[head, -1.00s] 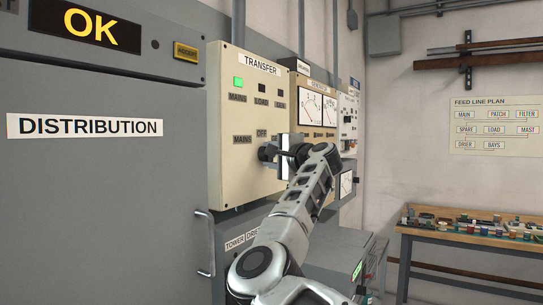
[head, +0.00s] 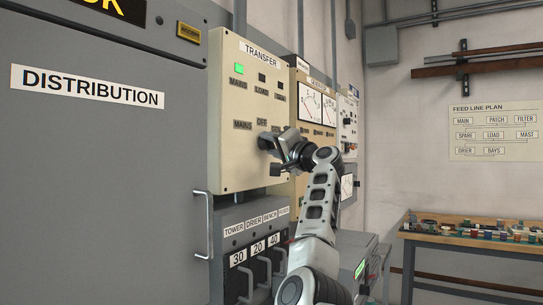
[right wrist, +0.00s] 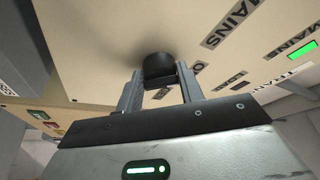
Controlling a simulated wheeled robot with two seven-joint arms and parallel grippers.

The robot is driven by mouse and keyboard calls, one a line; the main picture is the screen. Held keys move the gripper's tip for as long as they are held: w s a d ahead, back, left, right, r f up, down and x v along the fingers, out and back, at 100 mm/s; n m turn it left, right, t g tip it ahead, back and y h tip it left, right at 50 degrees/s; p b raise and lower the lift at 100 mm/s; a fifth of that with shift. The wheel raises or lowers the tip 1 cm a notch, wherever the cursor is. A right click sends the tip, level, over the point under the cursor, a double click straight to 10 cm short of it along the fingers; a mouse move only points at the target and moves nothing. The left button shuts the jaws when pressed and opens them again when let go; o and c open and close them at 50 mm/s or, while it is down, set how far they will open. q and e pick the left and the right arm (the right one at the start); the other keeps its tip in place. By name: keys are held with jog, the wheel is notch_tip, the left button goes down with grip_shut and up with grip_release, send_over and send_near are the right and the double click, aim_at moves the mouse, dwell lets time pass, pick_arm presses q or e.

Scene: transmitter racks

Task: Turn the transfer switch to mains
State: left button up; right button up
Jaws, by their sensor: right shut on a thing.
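The cream transfer panel (head: 235,165) carries a green lit lamp (head: 239,68) above a MAINS label, with LOAD and GEN lamps beside it. Lower down are MAINS and OFF labels and one partly covered label. The transfer switch is a black round knob (right wrist: 158,66), seen between my fingers in the right wrist view. My right gripper (head: 270,143) is at the panel's lower right, shut on the knob and tilted; it also shows in the right wrist view (right wrist: 160,88). The gripper hides the knob's pointing direction. My left gripper is not in view.
A grey distribution cabinet (head: 90,190) with a handle stands at left. Breakers (head: 255,260) marked 30, 20 and 40 sit below the panel. A generator panel with meters (head: 310,103) adjoins on the right. A wooden bench (head: 470,243) with small parts stands at far right.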

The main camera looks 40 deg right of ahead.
jog(key=n, duration=0.1)
jog(key=n+y, duration=0.1)
jog(key=n+b, duration=0.1)
jog(key=shift+d+f+n+t+y, duration=0.1)
jog(key=shift+f+n+t+y, duration=0.2)
jog(key=shift+n, duration=0.1)
jog(key=shift+r+n+y, duration=0.1)
jog(key=shift+n+y, duration=0.3)
jog(key=shift+n, duration=0.4)
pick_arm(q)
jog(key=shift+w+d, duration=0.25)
pick_arm(e)
jog(key=shift+n, duration=0.3)
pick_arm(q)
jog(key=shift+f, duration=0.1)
pick_arm(e)
jog(key=o, duration=1)
jog(key=shift+c, duration=0.2)
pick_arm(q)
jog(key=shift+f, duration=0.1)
